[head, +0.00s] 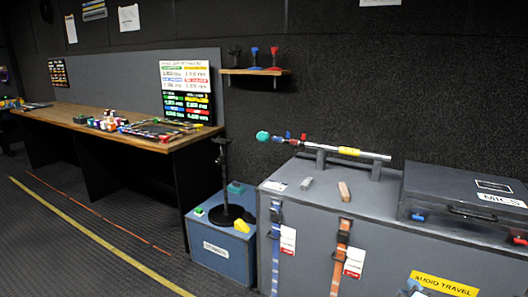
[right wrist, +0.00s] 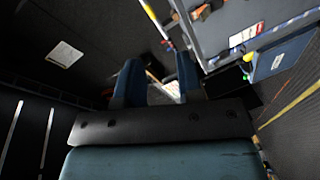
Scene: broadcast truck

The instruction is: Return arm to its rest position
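My right gripper (right wrist: 157,75) shows in the right wrist view, with its two blue fingers apart. A pale speckled patch shows in the gap, and I see nothing clearly held. My left gripper is not in view. A silver pole (head: 372,155) with a yellow band and a green tip lies across short grey supports on the big grey case (head: 330,228).
A black case marked MICS (head: 462,190) lies on the big case at right. A blue box (head: 222,245) with a black stand (head: 226,180) is beside it. A wooden desk (head: 90,122) with small items runs along the left wall. Floor at lower left is clear.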

